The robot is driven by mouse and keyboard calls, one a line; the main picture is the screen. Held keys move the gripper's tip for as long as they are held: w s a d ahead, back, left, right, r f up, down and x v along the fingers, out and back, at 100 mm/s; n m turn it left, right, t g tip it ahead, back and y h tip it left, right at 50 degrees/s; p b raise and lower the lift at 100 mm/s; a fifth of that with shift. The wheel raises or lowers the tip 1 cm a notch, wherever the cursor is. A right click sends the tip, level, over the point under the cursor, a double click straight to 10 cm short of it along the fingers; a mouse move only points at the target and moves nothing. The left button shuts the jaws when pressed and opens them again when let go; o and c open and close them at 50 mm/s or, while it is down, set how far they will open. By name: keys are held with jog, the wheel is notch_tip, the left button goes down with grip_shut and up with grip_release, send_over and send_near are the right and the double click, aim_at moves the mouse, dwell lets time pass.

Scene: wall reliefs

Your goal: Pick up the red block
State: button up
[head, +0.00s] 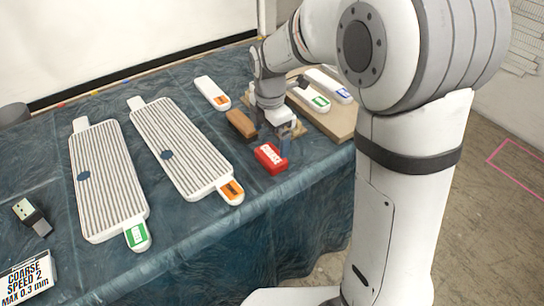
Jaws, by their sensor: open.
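The red block (271,158) lies on the blue-covered table near its front edge, with a pale marking on its top. My gripper (285,146) points down just behind and to the right of the block, very close to it. Its jaws are open. I cannot tell from this view whether a finger touches the block. The fingertips are small and partly blend with the dark cloth.
A brown block (241,125) lies just left of my gripper. A wooden board (335,122) with several handled tools is at the right. Two ribbed white paddles (108,180) (182,150) lie left. A sign (28,278) and a dark USB-like object (31,216) are at far left.

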aim_at(271, 154)
notch_tip(271, 154, down, 8)
jog(key=shift+d+r+b, duration=0.1)
jog(key=shift+r+b, duration=0.1)
jog(key=shift+b, duration=0.2)
jog(key=shift+c, duration=0.6)
jog(key=c, duration=0.8)
